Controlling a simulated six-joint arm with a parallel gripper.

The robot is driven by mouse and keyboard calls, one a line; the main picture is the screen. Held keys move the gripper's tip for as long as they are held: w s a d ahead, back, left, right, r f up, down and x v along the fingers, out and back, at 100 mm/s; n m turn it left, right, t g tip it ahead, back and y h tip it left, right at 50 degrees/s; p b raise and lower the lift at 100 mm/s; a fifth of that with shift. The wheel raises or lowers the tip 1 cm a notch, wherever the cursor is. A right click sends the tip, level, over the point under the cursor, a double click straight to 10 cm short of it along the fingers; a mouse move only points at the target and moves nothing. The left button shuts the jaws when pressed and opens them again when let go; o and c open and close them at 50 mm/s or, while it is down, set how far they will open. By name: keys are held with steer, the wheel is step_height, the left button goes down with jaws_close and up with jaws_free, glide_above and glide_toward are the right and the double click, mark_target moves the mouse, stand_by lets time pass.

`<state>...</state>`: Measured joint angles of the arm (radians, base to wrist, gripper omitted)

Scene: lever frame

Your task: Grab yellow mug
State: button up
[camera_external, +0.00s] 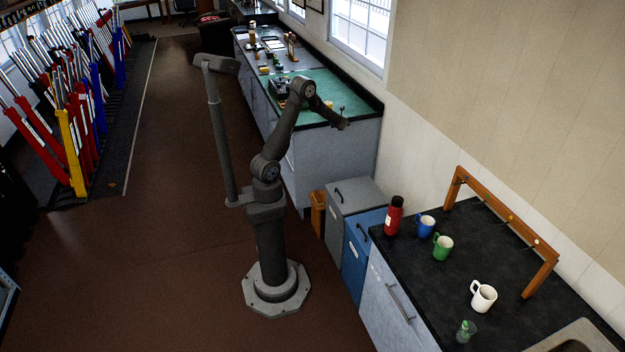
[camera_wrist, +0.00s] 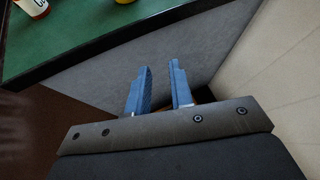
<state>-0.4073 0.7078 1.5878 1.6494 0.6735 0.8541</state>
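No mug can be clearly made out as yellow. A small yellow thing (camera_external: 328,104) shows on the green worktop (camera_external: 310,88), partly hidden by my arm; a yellow thing (camera_wrist: 124,1) is also cut off at the top edge of the wrist view. I cannot tell whether either is the mug. My gripper (camera_wrist: 160,66) shows two blue fingers apart with nothing between them. It hangs over the grey cabinet side, beyond the green worktop's edge. In the external view my arm's end is at that worktop's near right corner.
A black counter (camera_external: 408,262) at right holds a red bottle (camera_external: 394,217), blue mug (camera_external: 426,226), green mug (camera_external: 443,247), white mug (camera_external: 484,297), small green glass (camera_external: 466,332) and wooden rack (camera_external: 500,220). Coloured levers (camera_external: 75,120) stand at left. The brown floor is clear.

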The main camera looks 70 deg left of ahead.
steer(key=s+a+r+y, duration=0.1)
steer(key=s+a+r, duration=0.1)
steer(key=s+a, duration=0.3)
steer(key=s+a+r+y, duration=0.1)
steer(key=s+a+r, duration=0.1)
steer(key=a, duration=0.5)
steer(key=shift+m+g, duration=0.3)
steer(key=shift+g, duration=0.2)
steer(key=x, duration=1.1)
steer(key=shift+d, duration=0.1)
steer(key=shift+x, duration=3.15)
steer(key=shift+s+r, duration=0.1)
steer(key=shift+s, duration=0.05)
jaws_close()
